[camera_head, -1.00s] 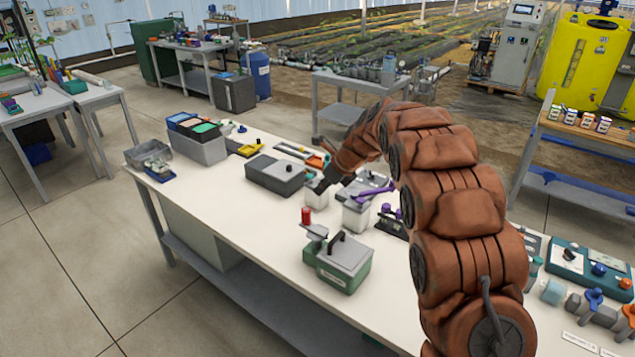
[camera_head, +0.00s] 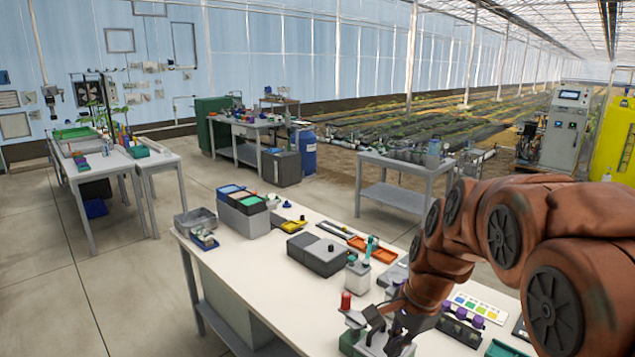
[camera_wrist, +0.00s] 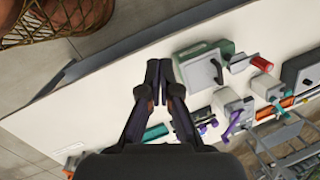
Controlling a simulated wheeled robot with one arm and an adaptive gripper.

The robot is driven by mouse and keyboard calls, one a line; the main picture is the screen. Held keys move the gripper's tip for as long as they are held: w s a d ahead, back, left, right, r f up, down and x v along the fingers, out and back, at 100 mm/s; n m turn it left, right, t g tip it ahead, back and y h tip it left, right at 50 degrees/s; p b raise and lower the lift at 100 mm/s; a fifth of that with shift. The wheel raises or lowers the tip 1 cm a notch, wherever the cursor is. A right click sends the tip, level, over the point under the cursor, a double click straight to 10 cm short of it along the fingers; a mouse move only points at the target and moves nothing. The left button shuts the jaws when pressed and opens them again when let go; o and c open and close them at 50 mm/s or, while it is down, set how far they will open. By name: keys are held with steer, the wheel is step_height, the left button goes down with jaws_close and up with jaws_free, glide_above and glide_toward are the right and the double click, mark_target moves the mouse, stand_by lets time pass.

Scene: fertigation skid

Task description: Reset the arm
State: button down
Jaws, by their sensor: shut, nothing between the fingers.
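My arm (camera_head: 480,235) is bent over the right part of the white workbench (camera_head: 275,285). My gripper (camera_head: 390,335) is at the bottom of the head view, in front of a green box with a grey lid (camera_head: 350,342) that it partly hides. In the wrist view my gripper (camera_wrist: 158,72) has its dark fingers together with nothing between them, over bare bench top. The green box (camera_wrist: 203,66) lies just to the right of the fingertips there, apart from them as far as I can tell.
A red-capped part (camera_head: 346,300), a white container (camera_head: 357,278) and a grey box (camera_head: 318,255) stand near the gripper. Purple-handled parts (camera_wrist: 236,120) lie right of the fingers. A grey side table (camera_head: 405,175) stands behind. The bench's front left is clear.

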steer(key=s+d+f+n+g+h, duration=0.1)
steer(key=s+n, duration=0.5)
steer(key=s, duration=0.7)
steer(key=s+d+f+n+g+h, duration=0.1)
steer(key=s+d+n, duration=0.2)
steer(key=s, duration=1)
steer(key=n, duration=0.3)
steer(key=shift+s+f+n+g, duration=0.15)
steer(key=shift+s+n+g, duration=0.1)
steer(key=shift+n+g, duration=0.15)
